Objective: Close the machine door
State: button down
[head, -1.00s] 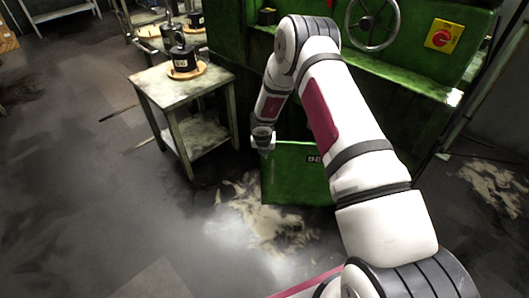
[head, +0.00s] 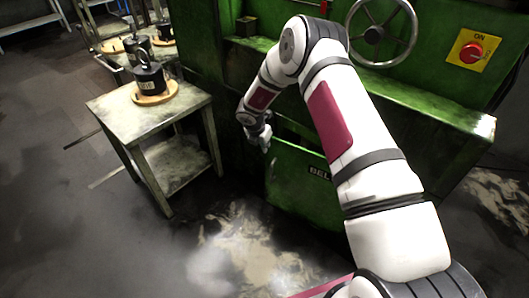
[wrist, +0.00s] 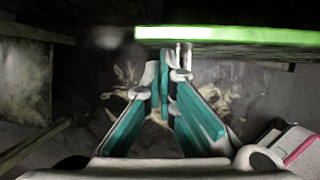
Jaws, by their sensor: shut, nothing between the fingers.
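The machine door is a green panel (head: 300,183) with partly hidden lettering, low on the front of the green machine. A dark gap shows behind its top edge, so it stands at least partly open. My forearm hides its right side. My gripper (head: 265,143) is at the door's upper left corner, shut and empty. In the wrist view the teal-padded fingers (wrist: 167,77) come together just below a bright green edge (wrist: 235,36), probably the door's top edge. I cannot tell whether they touch it.
A worn table (head: 108,103) stands left of the door, holding a black weight (head: 150,79) on a wooden disc. A handwheel (head: 382,32) and a red button (head: 471,53) on a yellow plate are on the machine above. Stained floor (head: 225,255) in front is clear.

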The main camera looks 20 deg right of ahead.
jog(key=shift+w+d+m+b, duration=0.4)
jog(key=shift+w+d+b, duration=0.15)
jog(key=shift+w+d, duration=0.55)
jog(key=shift+s, duration=0.15)
